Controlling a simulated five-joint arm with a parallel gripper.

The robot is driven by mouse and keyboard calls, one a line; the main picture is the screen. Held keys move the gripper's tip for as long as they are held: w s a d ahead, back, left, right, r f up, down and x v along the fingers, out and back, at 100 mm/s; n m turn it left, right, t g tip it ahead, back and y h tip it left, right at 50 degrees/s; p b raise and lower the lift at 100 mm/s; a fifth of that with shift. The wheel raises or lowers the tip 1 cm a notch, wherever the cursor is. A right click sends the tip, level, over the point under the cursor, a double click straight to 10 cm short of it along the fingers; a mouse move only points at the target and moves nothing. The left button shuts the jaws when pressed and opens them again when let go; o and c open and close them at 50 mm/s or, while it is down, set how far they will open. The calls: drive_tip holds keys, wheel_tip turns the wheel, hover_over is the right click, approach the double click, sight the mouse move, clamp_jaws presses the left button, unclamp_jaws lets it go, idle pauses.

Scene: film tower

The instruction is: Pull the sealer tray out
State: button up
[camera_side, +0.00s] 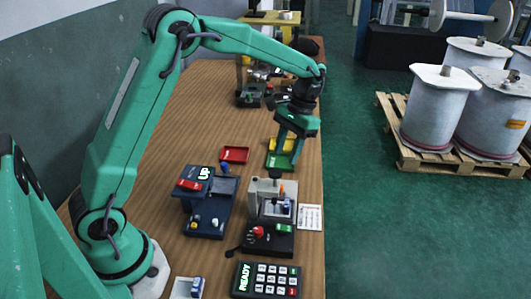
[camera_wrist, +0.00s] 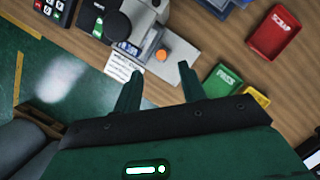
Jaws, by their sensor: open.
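A grey machine (camera_side: 272,187) that looks like the sealer stands on a black base near the table's right edge. Its light grey tray (camera_wrist: 172,72) carries an upright orange knob (camera_wrist: 162,56), which also shows in the side view (camera_side: 281,190). My gripper (camera_wrist: 160,69) is open and empty. In the wrist view its fingertips lie on either side of the tray, with the knob just beyond them. In the side view my gripper (camera_side: 287,158) points down behind the machine, above table height. I cannot tell how far the tray sticks out.
A blue press (camera_side: 206,205) with an UP sign stands left of the machine. A keypad (camera_side: 266,279) reading READY is in front. Red (camera_side: 235,154), yellow and green (camera_side: 280,161) bins lie behind. A white card (camera_side: 311,217) lies at the table's right edge.

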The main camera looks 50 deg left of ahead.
drive_tip(key=f, duration=0.1)
drive_tip(key=w+f+g, duration=0.1)
drive_tip(key=f, duration=0.1)
drive_tip(key=shift+w+f, duration=0.1)
drive_tip(key=shift+w, duration=0.1)
drive_tip(key=shift+f, duration=0.1)
drive_tip(key=shift+x, duration=3.8)
drive_tip(key=shift+c, duration=0.4)
clamp_jaws()
